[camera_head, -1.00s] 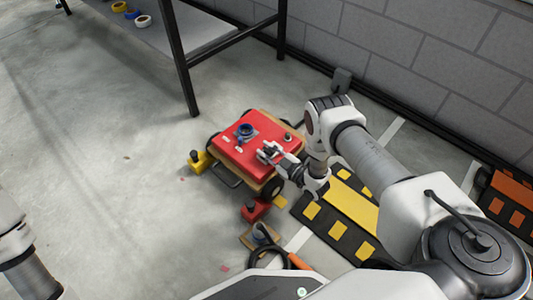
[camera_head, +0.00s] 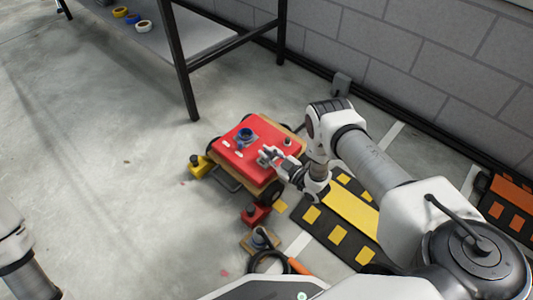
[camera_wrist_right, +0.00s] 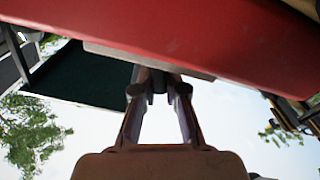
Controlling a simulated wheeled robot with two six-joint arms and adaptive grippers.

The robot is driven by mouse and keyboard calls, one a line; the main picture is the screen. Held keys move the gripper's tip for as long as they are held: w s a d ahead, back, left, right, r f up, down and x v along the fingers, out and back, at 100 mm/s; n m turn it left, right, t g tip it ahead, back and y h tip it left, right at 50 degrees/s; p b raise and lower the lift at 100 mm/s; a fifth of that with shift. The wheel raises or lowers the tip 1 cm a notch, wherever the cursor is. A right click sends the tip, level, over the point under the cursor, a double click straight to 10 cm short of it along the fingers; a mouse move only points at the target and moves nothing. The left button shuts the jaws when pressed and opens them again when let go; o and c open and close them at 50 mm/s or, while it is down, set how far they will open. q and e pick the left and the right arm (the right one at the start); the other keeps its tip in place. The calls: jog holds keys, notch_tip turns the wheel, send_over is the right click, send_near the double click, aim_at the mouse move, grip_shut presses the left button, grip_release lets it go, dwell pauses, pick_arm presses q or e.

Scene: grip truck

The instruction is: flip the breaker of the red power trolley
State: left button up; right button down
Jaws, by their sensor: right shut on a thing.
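The red power trolley (camera_head: 255,171) stands on the floor near the middle of the head view, with a blue round socket (camera_head: 245,135) on its top. My right gripper (camera_head: 267,156) reaches over its top from the right. In the right wrist view the red body (camera_wrist_right: 205,35) fills the upper part, with a grey plate at its lower edge. The right fingers (camera_wrist_right: 158,88) are shut on a small dark part by this plate, seemingly the breaker's lever; its position cannot be told. Only part of my left arm shows at the left edge; its gripper is out of view.
A yellow box (camera_head: 199,166) and a small red box (camera_head: 254,214) with dark knobs sit beside the trolley. A black and yellow ramp (camera_head: 345,208) lies to the right. A table (camera_head: 190,35) stands behind; the left floor is clear.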

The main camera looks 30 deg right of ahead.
aim_at(274, 148)
jog(key=m, duration=0.1)
jog(key=d+m, duration=0.1)
jog(key=m, duration=0.2)
jog(key=shift+w+d+r, duration=0.1)
jog(key=shift+w+d, duration=0.1)
jog(key=shift+w, duration=0.05)
jog(key=m, duration=0.2)
jog(key=d+m+b, duration=0.1)
jog(key=m, duration=0.2)
jog(key=shift+w+d+f+m, duration=0.2)
jog(key=shift+w+d+m, duration=0.1)
jog(key=c, duration=1.5)
grip_release()
jog(key=v, duration=1.2)
